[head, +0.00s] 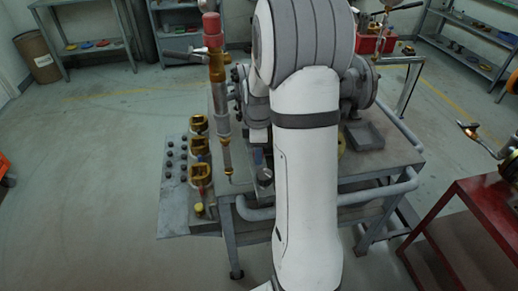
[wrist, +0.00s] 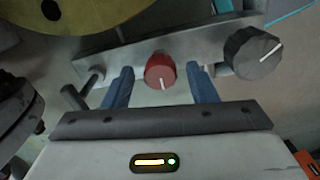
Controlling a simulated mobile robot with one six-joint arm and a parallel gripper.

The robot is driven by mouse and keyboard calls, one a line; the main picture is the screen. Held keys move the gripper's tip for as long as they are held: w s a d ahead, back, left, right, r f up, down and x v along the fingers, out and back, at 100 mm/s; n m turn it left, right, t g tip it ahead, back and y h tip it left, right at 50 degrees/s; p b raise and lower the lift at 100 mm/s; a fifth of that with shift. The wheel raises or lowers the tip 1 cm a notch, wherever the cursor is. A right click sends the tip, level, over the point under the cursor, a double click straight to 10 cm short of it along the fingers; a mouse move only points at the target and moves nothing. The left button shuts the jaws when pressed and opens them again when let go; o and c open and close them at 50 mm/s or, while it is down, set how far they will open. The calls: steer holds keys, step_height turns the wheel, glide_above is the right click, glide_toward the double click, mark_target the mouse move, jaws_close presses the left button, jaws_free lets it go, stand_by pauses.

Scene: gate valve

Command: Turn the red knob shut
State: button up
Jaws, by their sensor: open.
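The red knob (wrist: 160,71) sits on a grey metal bar or panel in the wrist view, with a pale pointer line toward the bottom of the picture. My gripper (wrist: 161,80) is open, with one blue finger on each side of the knob. Gaps show between the fingers and the knob, so I see no contact. A dark grey knob (wrist: 254,53) with a white line is to the right of the right finger. In the head view my white arm covers the middle of the bench, and the red knob and my gripper are hidden behind it.
A large yellow disc (wrist: 75,12) is at the wrist view's upper left, and dark flanged metal (wrist: 22,115) at its left edge. In the head view, the grey bench (head: 395,158) carries pipework and a tall red-topped fitting (head: 213,60). A red table (head: 470,235) stands at right.

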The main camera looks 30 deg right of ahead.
steer(key=c, duration=1)
steer(key=shift+o, duration=0.2)
steer(key=m, duration=1.3)
steer(key=shift+m, duration=2.4)
